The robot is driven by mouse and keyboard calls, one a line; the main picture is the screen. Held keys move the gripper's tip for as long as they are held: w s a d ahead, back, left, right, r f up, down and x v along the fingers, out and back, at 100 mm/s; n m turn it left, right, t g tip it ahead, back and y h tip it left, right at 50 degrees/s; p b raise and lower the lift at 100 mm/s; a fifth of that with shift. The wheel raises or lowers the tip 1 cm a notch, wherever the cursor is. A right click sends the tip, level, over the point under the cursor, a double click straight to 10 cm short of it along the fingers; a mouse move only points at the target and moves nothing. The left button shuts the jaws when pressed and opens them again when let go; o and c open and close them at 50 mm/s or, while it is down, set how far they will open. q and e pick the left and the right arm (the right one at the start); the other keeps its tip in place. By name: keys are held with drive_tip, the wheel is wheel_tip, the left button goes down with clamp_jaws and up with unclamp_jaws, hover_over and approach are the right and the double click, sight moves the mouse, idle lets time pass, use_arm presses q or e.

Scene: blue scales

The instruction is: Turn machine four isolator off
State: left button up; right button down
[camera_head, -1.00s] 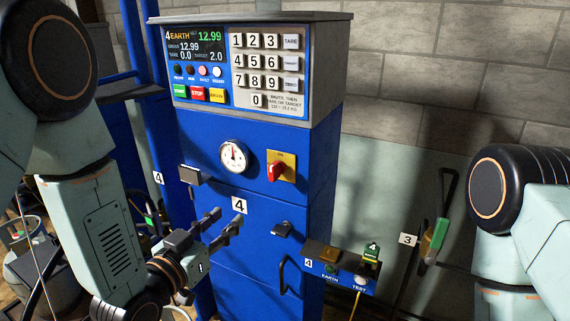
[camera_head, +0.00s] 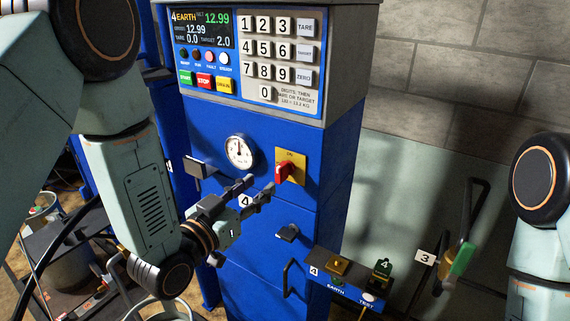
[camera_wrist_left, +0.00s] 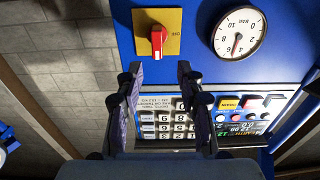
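The machine four isolator is a red rotary handle (camera_head: 283,172) on a yellow plate (camera_head: 294,158), on the blue front of machine 4 (camera_head: 335,200). In the left wrist view, which is upside down, the handle (camera_wrist_left: 157,42) points along the plate, with "OFF" to its right. My left gripper (camera_head: 260,186) is open and empty, just left of and below the handle in the head view. In the wrist view its two fingers (camera_wrist_left: 159,75) are spread, with the handle beyond and between their tips, apart from them. My right gripper is out of view.
A pressure gauge (camera_head: 240,151) sits left of the isolator, under the keypad and display panel (camera_head: 275,60). Latches (camera_head: 288,233) and a handle stick out from the front. A small earth/test box (camera_head: 325,266) stands lower right. My right arm is at the right edge.

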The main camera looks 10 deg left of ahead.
sight(278, 172)
use_arm(q)
drive_tip(key=shift+w+d, duration=0.95)
drive_tip(key=shift+w, duration=0.2)
drive_tip(key=w+p, duration=0.1)
drive_tip(key=w, duration=0.1)
drive_tip(key=shift+w+d, duration=0.1)
drive_tip(key=shift+w, duration=0.3)
drive_tip(key=x, duration=0.3)
drive_tip(key=shift+d+p, duration=0.3)
drive_tip(key=shift+d, duration=0.1)
drive_tip(key=shift+w+d+f, duration=0.1)
drive_tip(key=shift+w, duration=0.1)
drive_tip(key=shift+a, duration=0.3)
drive_tip(key=shift+s+a, duration=0.15)
drive_tip(key=shift+s, duration=0.15)
drive_tip(key=shift+c, duration=1.1)
drive_tip(key=shift+d, duration=0.25)
drive_tip(key=c, duration=0.3)
drive_tip(key=shift+w, duration=0.15)
drive_tip(key=shift+c, duration=0.9)
drive_tip(key=shift+a, duration=0.1)
clamp_jaws()
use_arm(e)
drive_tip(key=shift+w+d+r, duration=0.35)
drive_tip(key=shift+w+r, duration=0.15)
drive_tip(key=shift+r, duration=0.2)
